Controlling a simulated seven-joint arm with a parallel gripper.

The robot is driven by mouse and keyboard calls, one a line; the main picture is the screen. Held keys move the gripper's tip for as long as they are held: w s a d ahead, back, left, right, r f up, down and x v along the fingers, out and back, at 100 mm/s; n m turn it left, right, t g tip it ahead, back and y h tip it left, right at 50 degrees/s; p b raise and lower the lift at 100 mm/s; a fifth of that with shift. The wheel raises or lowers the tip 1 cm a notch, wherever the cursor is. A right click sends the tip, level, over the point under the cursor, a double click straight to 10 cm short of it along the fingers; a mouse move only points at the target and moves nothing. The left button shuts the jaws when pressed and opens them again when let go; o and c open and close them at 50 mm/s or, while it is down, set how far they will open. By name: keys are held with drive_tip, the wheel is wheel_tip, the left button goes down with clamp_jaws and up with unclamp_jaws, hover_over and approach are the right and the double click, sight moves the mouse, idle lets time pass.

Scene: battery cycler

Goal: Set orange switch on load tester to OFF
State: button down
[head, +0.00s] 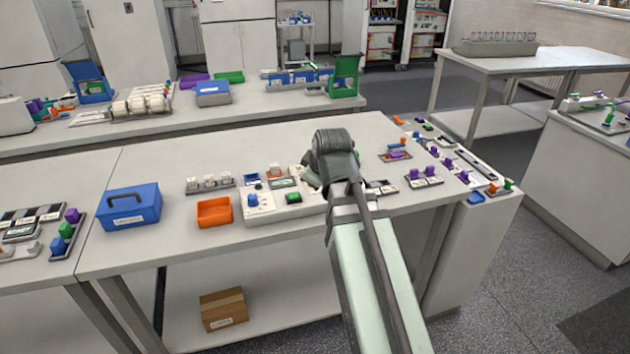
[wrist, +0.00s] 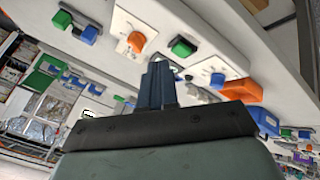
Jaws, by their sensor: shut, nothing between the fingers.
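My gripper (wrist: 160,68) is shut and empty in the wrist view, its dark fingertips over the front row of devices. An orange switch (wrist: 137,42) sits on a white panel (wrist: 124,24), a little to the left of and beyond the fingertips in that view. I see a gap in the picture between fingers and switch; contact is not visible. A green knob (wrist: 182,47) is just right of it. In the head view my arm hides the orange switch and my fingertips. I cannot read the switch's setting or any label naming the load tester.
A white unit with a blue knob (head: 253,199) and a green button (head: 293,197) is left of my arm. An orange bin (head: 214,211) and blue case (head: 130,207) stand further left. Purple-knobbed devices (head: 425,172) crowd the right. The bench's back middle is clear.

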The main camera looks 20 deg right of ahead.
drive_tip(key=x, duration=1)
drive_tip(key=shift+w+d+r, duration=0.1)
drive_tip(key=shift+w+d, duration=0.65)
drive_tip(key=shift+w, duration=0.25)
drive_tip(key=shift+w+d, duration=0.5)
